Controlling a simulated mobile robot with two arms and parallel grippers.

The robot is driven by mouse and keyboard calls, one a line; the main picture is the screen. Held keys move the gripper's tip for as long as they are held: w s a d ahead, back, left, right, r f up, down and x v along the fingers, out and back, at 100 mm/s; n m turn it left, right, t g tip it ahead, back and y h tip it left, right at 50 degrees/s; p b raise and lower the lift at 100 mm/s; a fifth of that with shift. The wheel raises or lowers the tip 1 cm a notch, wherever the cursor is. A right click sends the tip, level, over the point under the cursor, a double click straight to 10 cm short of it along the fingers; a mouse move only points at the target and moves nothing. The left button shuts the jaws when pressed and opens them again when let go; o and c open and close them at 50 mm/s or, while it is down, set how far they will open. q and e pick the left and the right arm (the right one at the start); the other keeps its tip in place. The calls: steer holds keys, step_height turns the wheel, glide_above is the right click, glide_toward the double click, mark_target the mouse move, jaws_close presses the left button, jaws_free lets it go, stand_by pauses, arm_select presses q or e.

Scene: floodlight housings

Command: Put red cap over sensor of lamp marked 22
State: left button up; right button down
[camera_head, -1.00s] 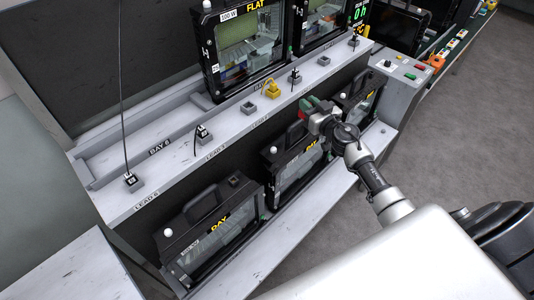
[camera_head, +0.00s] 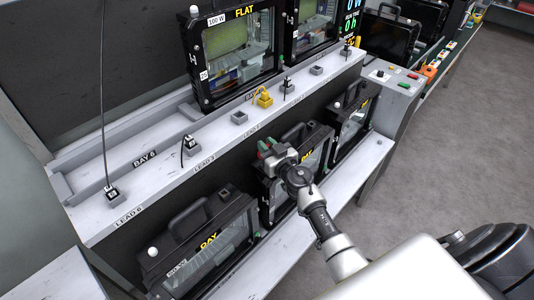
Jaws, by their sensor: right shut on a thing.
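My right gripper (camera_head: 270,151) is shut at the top left corner of the middle lower lamp (camera_head: 283,196). A small red piece (camera_head: 268,142) shows at its fingers and looks like the red cap, mostly hidden; green shows beside it. The white dome seen earlier on that lamp's corner is now hidden behind the gripper, so I cannot tell whether the cap touches it. The left lower lamp (camera_head: 205,248) and right lower lamp (camera_head: 352,118) have bare white domes on top. My left gripper is not in view.
The grey ledge (camera_head: 150,180) above the lower lamps holds several lead plugs, sockets and a yellow connector (camera_head: 264,98). A control box (camera_head: 393,82) with coloured buttons stands at the right end. The floor (camera_head: 440,150) at right is clear.

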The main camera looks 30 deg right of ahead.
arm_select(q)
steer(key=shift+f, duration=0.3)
arm_select(e)
steer(key=shift+f, duration=0.35)
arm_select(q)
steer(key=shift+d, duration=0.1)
arm_select(e)
steer(key=shift+f+b, duration=0.35)
steer(key=shift+f, duration=0.3)
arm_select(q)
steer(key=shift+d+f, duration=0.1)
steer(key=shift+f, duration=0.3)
arm_select(e)
steer(key=c, duration=1)
jaws_free()
steer(key=shift+r, duration=0.1)
steer(key=shift+c, duration=0.2)
steer(key=shift+r, duration=0.25)
steer(key=shift+r+p, duration=0.45)
steer(key=shift+p, duration=0.15)
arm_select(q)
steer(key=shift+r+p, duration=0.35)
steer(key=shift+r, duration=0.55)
arm_select(e)
steer(key=s+d, duration=0.1)
steer(key=s, duration=1.1)
